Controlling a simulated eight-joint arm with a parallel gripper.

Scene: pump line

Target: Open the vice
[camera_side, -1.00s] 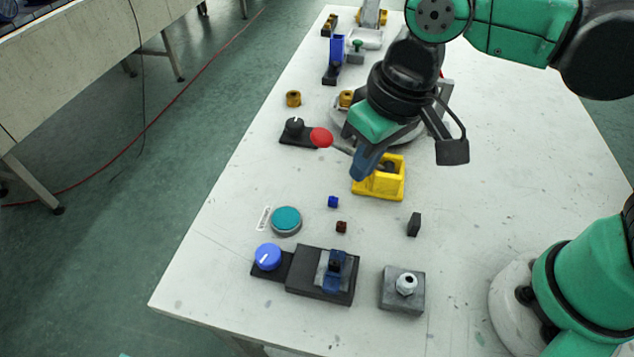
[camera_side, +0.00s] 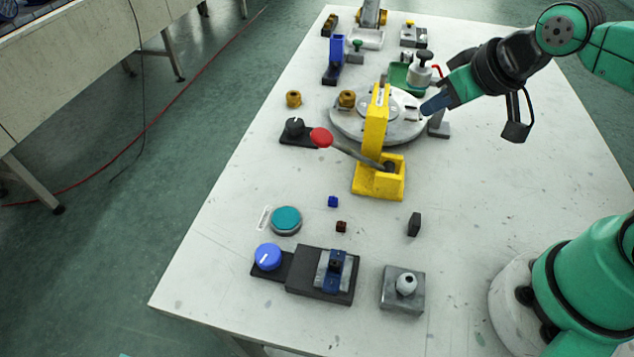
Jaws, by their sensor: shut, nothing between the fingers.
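What looks like the vice (camera_side: 305,283) is a low black block at the near edge of the table. A round blue knob (camera_side: 268,257) with a white line sits at its left end. Grey metal jaw-like plates stand on its right part, with a dark blue piece (camera_side: 334,283) at them. I cannot tell how tightly they close on it. My gripper (camera_side: 427,109) is far from the vice, toward the back right, beside the round grey turntable (camera_side: 350,130). Its blue fingers are shut and empty.
A yellow press (camera_side: 377,185) with a red-ball lever (camera_side: 321,137) stands mid-table. A teal button (camera_side: 286,220), a small blue cube (camera_side: 333,201), a brown cube (camera_side: 341,227), a dark block (camera_side: 414,224) and a grey block with a white nut (camera_side: 405,287) lie around the vice.

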